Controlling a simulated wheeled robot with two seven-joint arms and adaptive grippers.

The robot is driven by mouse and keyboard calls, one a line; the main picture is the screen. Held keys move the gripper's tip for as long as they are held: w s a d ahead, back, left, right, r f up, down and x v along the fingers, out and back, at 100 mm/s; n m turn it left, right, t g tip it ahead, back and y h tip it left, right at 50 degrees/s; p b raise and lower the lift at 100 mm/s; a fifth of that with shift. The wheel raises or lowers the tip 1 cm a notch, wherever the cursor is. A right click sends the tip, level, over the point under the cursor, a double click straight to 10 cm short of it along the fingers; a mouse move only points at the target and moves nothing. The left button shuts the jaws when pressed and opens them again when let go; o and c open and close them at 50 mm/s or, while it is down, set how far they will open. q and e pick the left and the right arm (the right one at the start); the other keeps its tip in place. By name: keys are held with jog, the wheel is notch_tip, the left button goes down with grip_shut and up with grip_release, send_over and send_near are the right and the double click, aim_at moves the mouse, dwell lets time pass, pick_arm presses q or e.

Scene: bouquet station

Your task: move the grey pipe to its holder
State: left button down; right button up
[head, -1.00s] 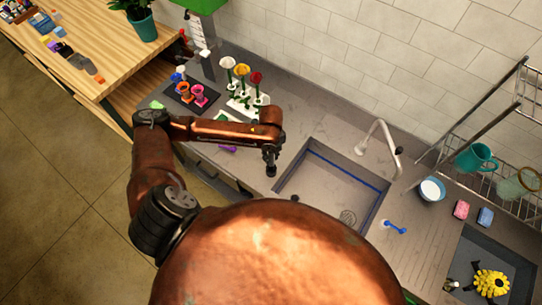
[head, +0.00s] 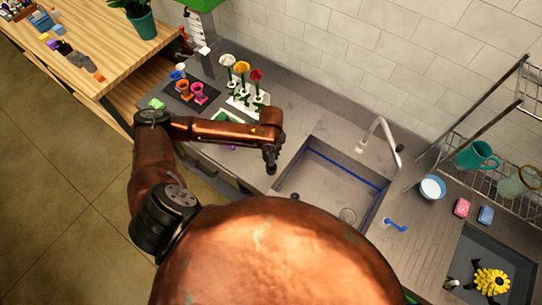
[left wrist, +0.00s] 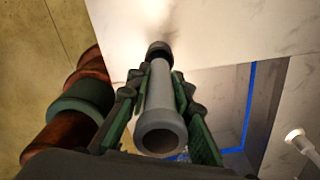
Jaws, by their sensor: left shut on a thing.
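The grey pipe (left wrist: 160,103) shows in the left wrist view as a hollow tube with its open end toward the camera and a dark ring (left wrist: 159,49) at its far end. My left gripper (left wrist: 159,90) is shut on it, with a green-padded finger on each side. In the head view my left gripper (head: 271,158) is over the counter at the left edge of the sink; the pipe cannot be made out there. I cannot tell which thing is the pipe's holder. My right gripper is not in view.
The sink (head: 330,190) with its tap (head: 383,140) lies to the right of my gripper. A white rack with flowers (head: 243,98) and a dark mat with small coloured vases (head: 180,92) stand behind it. A wire rack (head: 505,175) is at far right.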

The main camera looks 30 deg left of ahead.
pick_arm(q)
jog(key=shift+f, duration=0.15)
jog(key=shift+f, duration=0.65)
jog(key=c, duration=1.6)
grip_release()
notch_tip(320, 180, up, 12)
jog(key=shift+r, duration=0.1)
jog(key=shift+s+a, duration=0.1)
